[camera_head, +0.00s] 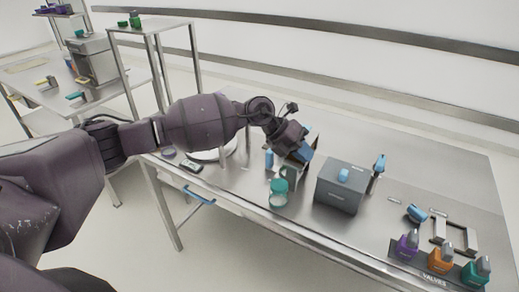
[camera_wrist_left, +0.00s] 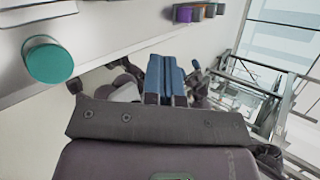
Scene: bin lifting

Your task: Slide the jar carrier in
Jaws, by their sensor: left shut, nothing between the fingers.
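My left gripper (camera_head: 304,152) reaches over the steel table and has blue fingers. Its fingers are shut together with nothing between them, as the left wrist view (camera_wrist_left: 166,80) shows. A box-like thing with a tan edge lies behind and under the gripper, mostly hidden by it. I cannot tell for certain whether that is the jar carrier. A jar with a teal lid (camera_head: 280,186) stands just in front of the gripper; a teal lid (camera_wrist_left: 48,61) also shows at the left of the wrist view. My right gripper is not in view.
A grey box (camera_head: 338,195) with a blue top grip stands right of the jar. A valve rack (camera_head: 437,272) with purple, orange and teal pieces sits at the table's front right. A blue handle (camera_head: 199,196) is on the table's front side. Bare tabletop (camera_head: 440,180) lies at the right.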

